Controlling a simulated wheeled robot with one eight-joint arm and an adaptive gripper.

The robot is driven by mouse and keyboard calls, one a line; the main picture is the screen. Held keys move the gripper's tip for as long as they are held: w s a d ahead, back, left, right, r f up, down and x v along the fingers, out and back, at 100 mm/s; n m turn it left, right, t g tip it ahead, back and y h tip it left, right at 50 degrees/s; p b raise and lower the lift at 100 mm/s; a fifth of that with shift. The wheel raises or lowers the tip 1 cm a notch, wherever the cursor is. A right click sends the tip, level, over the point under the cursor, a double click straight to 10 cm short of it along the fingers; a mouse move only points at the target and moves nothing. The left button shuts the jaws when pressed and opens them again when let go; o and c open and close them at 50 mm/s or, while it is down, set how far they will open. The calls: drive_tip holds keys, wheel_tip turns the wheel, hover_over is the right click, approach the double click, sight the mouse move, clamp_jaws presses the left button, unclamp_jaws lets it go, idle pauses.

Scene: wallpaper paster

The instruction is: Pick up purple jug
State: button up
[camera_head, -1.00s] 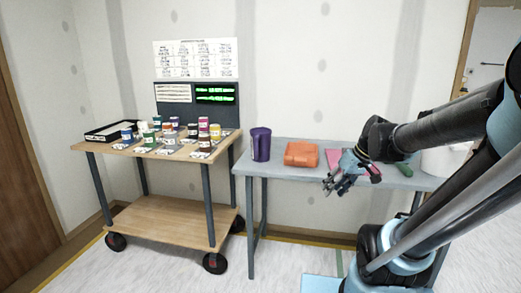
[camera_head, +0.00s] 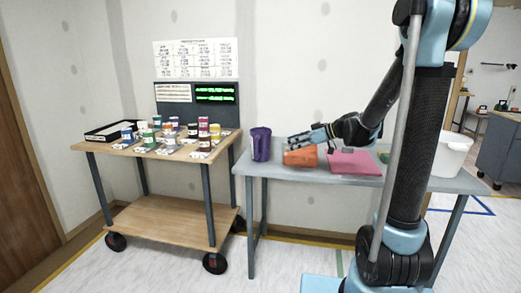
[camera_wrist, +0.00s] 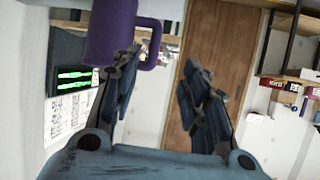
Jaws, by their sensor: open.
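The purple jug (camera_head: 261,144) stands upright at the left end of the grey table (camera_head: 400,183). In the wrist view the jug (camera_wrist: 115,33) fills the upper left, with its handle (camera_wrist: 153,40) facing right, close to the left finger. My gripper (camera_head: 300,141) is to the right of the jug, over the orange block, and points left toward it. In the wrist view my gripper (camera_wrist: 165,75) is open with nothing between its fingers. The jug appears beyond and beside the left finger; whether they touch cannot be told.
An orange block (camera_head: 300,157) sits under my gripper, and a pink folded cloth (camera_head: 354,163) lies to its right. A white bucket (camera_head: 451,155) stands at the table's right end. A wooden cart (camera_head: 165,155) with several small jars stands to the left.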

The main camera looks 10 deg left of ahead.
approach(257, 156)
drive_tip(key=w+a, duration=0.2)
drive_tip(key=a, duration=0.2)
drive_tip(key=shift+r+x, duration=0.2)
drive_tip(key=shift+x, duration=1.2)
drive_tip(key=shift+r+x, duration=0.2)
drive_tip(key=shift+x, duration=1.25)
drive_tip(key=shift+s+a, duration=0.1)
drive_tip(key=shift+a, duration=0.1)
clamp_jaws()
